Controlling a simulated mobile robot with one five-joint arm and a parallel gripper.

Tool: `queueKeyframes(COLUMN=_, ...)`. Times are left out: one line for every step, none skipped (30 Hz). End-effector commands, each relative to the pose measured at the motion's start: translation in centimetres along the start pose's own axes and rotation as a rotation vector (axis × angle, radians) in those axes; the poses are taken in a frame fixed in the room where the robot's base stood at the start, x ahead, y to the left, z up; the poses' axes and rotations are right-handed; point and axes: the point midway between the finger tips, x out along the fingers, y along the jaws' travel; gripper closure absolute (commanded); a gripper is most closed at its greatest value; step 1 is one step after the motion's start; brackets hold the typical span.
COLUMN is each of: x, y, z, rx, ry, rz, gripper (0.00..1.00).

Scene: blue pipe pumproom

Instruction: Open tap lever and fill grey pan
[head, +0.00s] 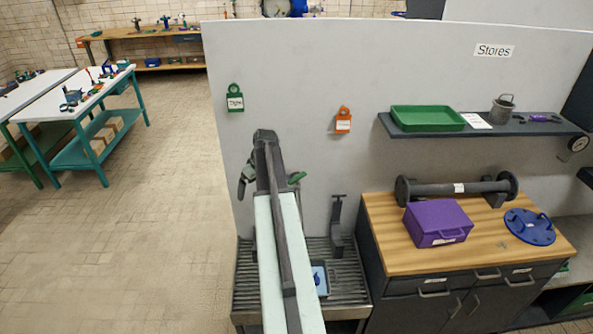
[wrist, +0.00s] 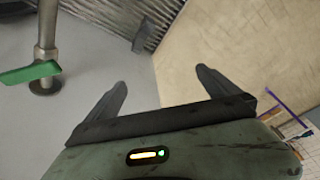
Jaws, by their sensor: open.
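A green tap lever (wrist: 30,72) shows at the left of the wrist view, beside an upright grey metal pipe (wrist: 47,40) with a round flange. Its green end (head: 297,177) shows just right of my arm in the head view. My gripper (wrist: 162,80) is open and empty, its two dark fingers apart and to the right of the lever, not touching it. A small blue-grey pan (head: 325,291) with something dark blue in it sits on the slatted drain stand (head: 349,284), partly hidden by my arm. I cannot tell whether it holds water.
A white partition (head: 300,60) stands behind. A dark upright stand (head: 338,225) rises right of my arm. The wooden bench (head: 390,262) at right holds a purple box (head: 437,222), a pipe (head: 455,189) and a blue flange (head: 530,227). Floor at left is clear.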

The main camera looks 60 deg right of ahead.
Motion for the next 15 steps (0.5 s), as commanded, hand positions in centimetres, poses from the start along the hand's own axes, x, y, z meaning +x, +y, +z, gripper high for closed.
queueKeyframes(x=-2.2, y=5.6, z=0.8, rx=0.024, ry=0.026, rz=0.019, gripper=0.00)
queueKeyframes(x=-3.0, y=8.1, z=1.6, rx=0.029, ry=0.041, rz=0.029, gripper=0.00)
queueKeyframes(x=-4.0, y=11.1, z=2.8, rx=0.036, ry=0.058, rz=0.041, gripper=0.00)
queueKeyframes(x=-4.6, y=12.9, z=3.6, rx=0.038, ry=0.069, rz=0.051, gripper=0.00)
queueKeyframes(x=-5.2, y=14.5, z=4.3, rx=0.040, ry=0.078, rz=0.059, gripper=0.00)
queueKeyframes(x=-5.8, y=16.1, z=5.1, rx=0.043, ry=0.088, rz=0.067, gripper=0.00)
queueKeyframes(x=-6.1, y=17.0, z=5.6, rx=0.044, ry=0.093, rz=0.073, gripper=0.00)
queueKeyframes(x=-6.3, y=17.7, z=6.0, rx=0.045, ry=0.097, rz=0.077, gripper=0.00)
queueKeyframes(x=-6.5, y=18.3, z=6.4, rx=0.045, ry=0.100, rz=0.080, gripper=0.00)
queueKeyframes(x=-6.6, y=18.5, z=6.5, rx=0.044, ry=0.101, rz=0.082, gripper=0.00)
queueKeyframes(x=-6.6, y=18.6, z=6.6, rx=0.044, ry=0.102, rz=0.083, gripper=0.00)
queueKeyframes(x=-6.5, y=18.6, z=6.7, rx=0.043, ry=0.102, rz=0.083, gripper=0.00)
queueKeyframes(x=-6.5, y=18.5, z=6.7, rx=0.043, ry=0.102, rz=0.083, gripper=0.00)
queueKeyframes(x=-6.4, y=18.5, z=6.7, rx=0.043, ry=0.102, rz=0.083, gripper=0.00)
queueKeyframes(x=-6.2, y=18.5, z=6.7, rx=0.043, ry=0.102, rz=0.083, gripper=0.00)
